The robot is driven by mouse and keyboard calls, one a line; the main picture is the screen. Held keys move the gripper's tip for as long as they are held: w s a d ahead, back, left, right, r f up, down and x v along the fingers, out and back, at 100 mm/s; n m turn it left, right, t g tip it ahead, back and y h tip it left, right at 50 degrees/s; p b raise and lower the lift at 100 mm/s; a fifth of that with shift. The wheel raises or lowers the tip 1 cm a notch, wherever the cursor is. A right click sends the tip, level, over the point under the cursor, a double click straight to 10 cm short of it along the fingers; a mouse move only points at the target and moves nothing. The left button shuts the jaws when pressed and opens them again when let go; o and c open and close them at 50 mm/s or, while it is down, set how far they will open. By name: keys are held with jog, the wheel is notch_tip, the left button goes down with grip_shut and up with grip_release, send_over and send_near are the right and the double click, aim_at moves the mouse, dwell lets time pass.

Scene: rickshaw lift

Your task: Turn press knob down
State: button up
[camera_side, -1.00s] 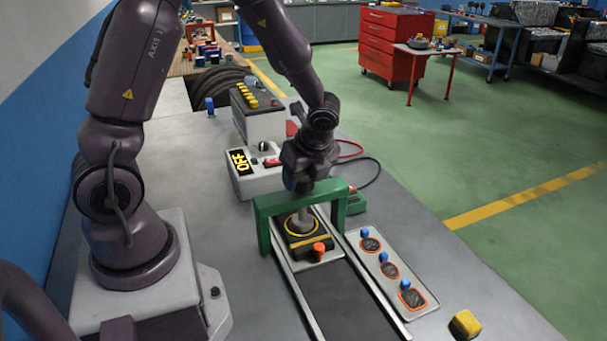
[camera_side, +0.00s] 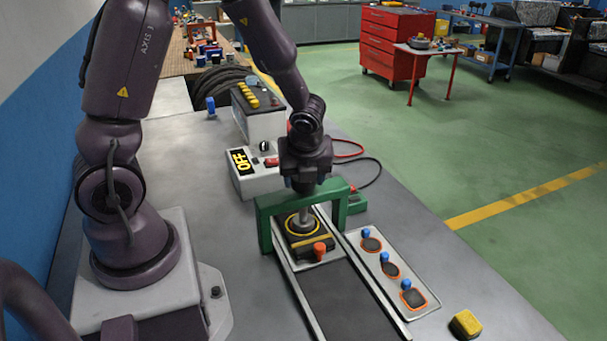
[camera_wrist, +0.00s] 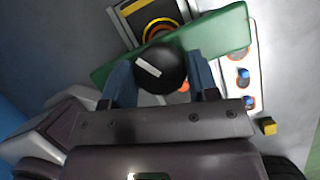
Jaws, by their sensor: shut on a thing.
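The press is a green arch frame (camera_side: 266,236) standing over a conveyor track in the side view. Its green crossbar (camera_wrist: 222,35) shows in the wrist view. The press knob (camera_wrist: 172,74) is round and black with a white mark on top. My gripper (camera_wrist: 162,82) is shut on it, with one blue finger on each side. In the side view my gripper (camera_side: 305,188) sits right at the top of the arch and hides the knob. A grey ram (camera_side: 304,222) hangs below the crossbar, over a dark block (camera_side: 312,246) with a yellow ring. Whether they touch is unclear.
An orange knob (camera_side: 319,249) is at the block's front. Right of the track is a plate (camera_side: 428,306) with blue-topped pieces. A yellow block (camera_side: 465,324) lies near the table's right edge.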

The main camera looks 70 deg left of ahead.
jog(key=o, duration=0.9)
jog(key=v, duration=1.3)
